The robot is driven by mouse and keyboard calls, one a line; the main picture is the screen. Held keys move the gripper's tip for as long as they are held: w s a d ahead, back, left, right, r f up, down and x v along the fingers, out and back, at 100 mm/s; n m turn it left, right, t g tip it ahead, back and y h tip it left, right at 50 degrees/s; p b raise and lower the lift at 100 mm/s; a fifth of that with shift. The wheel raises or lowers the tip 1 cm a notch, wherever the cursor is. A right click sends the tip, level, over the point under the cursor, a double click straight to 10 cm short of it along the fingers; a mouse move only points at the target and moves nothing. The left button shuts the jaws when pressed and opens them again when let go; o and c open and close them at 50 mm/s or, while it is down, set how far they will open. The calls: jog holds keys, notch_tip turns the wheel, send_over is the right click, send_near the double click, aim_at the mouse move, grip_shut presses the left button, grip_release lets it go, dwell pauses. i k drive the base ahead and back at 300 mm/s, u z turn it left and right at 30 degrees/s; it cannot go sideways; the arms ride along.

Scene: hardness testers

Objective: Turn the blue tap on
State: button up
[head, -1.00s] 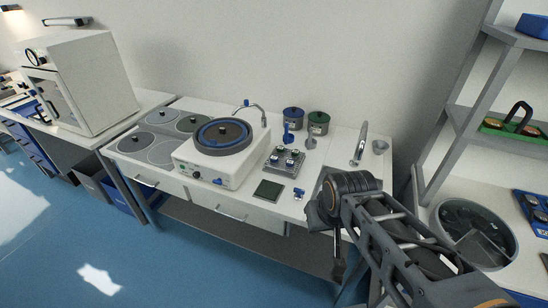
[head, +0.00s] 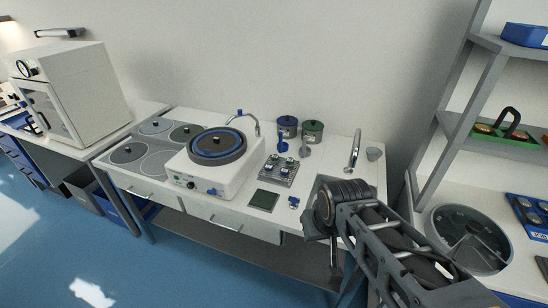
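A small blue tap handle (head: 239,112) sits at the base of a curved metal spout (head: 254,122) at the back of a white polishing machine (head: 212,179). The spout arches over the machine's edge beside its round, blue-rimmed disc (head: 217,144). My gripper (head: 334,268) hangs at the front edge of the bench, to the right of and well away from the tap. It is small and dark here, and whether its fingers are open or shut does not show. Nothing is visibly held.
A tray of metal samples (head: 279,170), a dark green square plate (head: 263,200) and a small blue item (head: 293,202) lie right of the machine. A sink tap (head: 355,148) and grey shelves (head: 450,125) are at right.

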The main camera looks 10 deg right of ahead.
aim_at(293, 200)
jog(key=z, duration=0.95)
jog(key=k, duration=0.35)
jog(key=u, duration=1.15)
jog(key=i, duration=0.75)
jog(key=z, duration=0.2)
